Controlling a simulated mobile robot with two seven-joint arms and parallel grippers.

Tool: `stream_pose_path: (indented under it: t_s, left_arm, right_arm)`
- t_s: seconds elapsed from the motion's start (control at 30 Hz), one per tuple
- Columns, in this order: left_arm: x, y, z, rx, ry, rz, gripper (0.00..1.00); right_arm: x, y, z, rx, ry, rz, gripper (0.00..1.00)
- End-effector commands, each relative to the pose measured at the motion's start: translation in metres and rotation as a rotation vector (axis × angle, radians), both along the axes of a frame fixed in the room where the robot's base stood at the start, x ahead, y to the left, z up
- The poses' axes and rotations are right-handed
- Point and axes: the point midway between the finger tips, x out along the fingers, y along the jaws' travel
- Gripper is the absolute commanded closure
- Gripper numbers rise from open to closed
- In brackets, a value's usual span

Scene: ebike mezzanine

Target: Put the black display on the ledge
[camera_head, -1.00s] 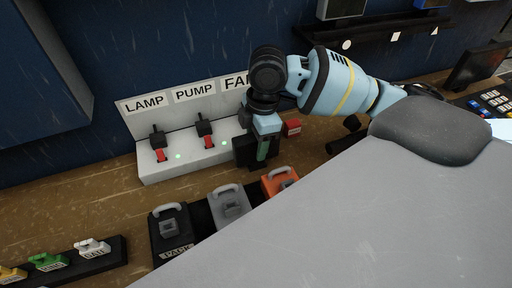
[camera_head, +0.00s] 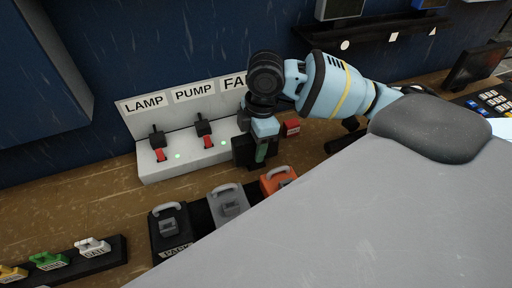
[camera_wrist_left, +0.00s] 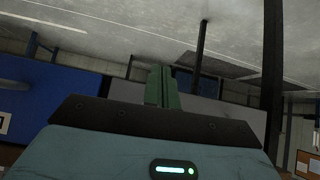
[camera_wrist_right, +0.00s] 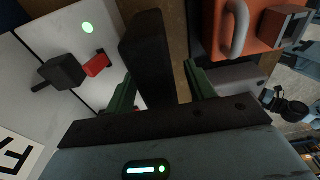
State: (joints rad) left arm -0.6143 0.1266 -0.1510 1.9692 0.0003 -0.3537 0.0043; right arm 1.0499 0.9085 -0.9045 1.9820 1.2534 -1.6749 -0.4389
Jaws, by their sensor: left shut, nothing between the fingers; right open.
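A dark block, which looks like the black display (camera_head: 241,151), stands on the wooden counter at the right end of the white switch panel. My right gripper (camera_head: 262,153) points down at it and partly hides it. In the right wrist view the black display (camera_wrist_right: 149,60) shows as an upright slab between the open green fingers (camera_wrist_right: 161,88), with a gap visible on the right side. The dark ledge (camera_head: 386,34) runs along the blue wall at the upper right. My left gripper (camera_wrist_left: 162,87) is shut and empty in its own wrist view, outside the head view.
The ledge carries a grey display (camera_head: 338,8) and a blue one (camera_head: 429,3). The switch panel (camera_head: 186,150) stands left of my right gripper. A black pack (camera_head: 171,232), grey pack (camera_head: 228,205) and orange pack (camera_head: 278,180) stand in front. A dark monitor (camera_head: 474,66) is at right.

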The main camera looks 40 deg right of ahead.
Motion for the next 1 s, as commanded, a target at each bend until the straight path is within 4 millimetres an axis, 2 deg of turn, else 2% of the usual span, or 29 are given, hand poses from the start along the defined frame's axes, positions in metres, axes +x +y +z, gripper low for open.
stream_pose_path:
  t_s: [0.5, 0.9, 1.0]
  left_arm:
    - [0.0028, -0.0034, 0.0031, -0.010, -0.007, 0.011, 1.00]
    - [0.0029, -0.0029, 0.0032, -0.008, -0.007, 0.009, 1.00]
    - [0.0028, -0.0020, 0.0032, -0.007, -0.008, 0.007, 1.00]
  right_arm:
    - [0.0000, 0.0002, -0.0017, 0.000, 0.000, 0.001, 0.47]
    - [0.0001, 0.0002, -0.0013, 0.001, -0.001, 0.000, 0.99]
    - [0.0001, 0.0001, -0.0013, 0.001, -0.001, 0.000, 1.00]
